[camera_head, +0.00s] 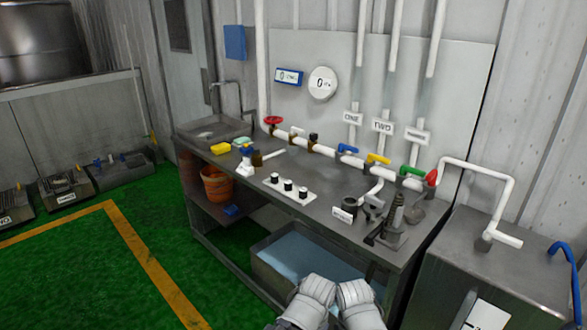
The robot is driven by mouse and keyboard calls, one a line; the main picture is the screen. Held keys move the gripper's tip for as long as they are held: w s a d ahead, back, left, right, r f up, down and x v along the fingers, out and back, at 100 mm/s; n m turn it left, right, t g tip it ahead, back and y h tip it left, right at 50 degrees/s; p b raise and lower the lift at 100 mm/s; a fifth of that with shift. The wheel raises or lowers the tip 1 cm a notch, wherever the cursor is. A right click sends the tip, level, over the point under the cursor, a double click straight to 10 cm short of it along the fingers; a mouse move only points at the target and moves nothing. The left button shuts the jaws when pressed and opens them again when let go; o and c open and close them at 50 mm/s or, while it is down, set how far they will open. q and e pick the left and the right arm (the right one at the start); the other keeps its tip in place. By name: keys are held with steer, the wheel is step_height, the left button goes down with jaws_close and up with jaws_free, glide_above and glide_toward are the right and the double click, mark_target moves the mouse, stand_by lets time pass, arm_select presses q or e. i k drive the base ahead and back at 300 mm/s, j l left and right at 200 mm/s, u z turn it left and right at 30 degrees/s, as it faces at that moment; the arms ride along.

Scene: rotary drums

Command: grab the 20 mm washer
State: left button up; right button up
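I cannot make out a 20 mm washer for certain. A dark round fitting (349,204) stands on the metal workbench (325,190) behind a small white label (342,215) whose text is too small to read. Two pale grey gripper shapes show at the bottom edge, below and in front of the bench. I take the left one as my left gripper (317,290) and the other as my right gripper (356,294). They are close together. Their fingertips are not clear, and I see nothing held in them.
A pipe with coloured valves runs along the bench back. A grey tool (394,220) stands near its right end. A white strip with black knobs (290,188) lies mid-bench. A blue-filled tub (300,255) sits underneath. A metal cabinet (490,260) stands right. Green floor is free at left.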

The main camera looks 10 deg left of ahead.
mark_target(274, 177)
steer(key=i+j+z, duration=0.1)
steer(key=i+j, duration=0.35)
steer(key=j, duration=0.15)
steer(key=i+j+z, duration=0.15)
steer(key=i+j, duration=0.25)
steer(key=j, duration=0.2)
steer(key=i+j+z, duration=0.15)
steer(key=j, duration=0.2)
steer(key=i+j, duration=0.2)
steer(key=i+j+z, duration=0.15)
steer(key=j, duration=0.3)
steer(key=i+j+z, duration=0.1)
steer(key=j, duration=0.3)
steer(key=i, duration=0.1)
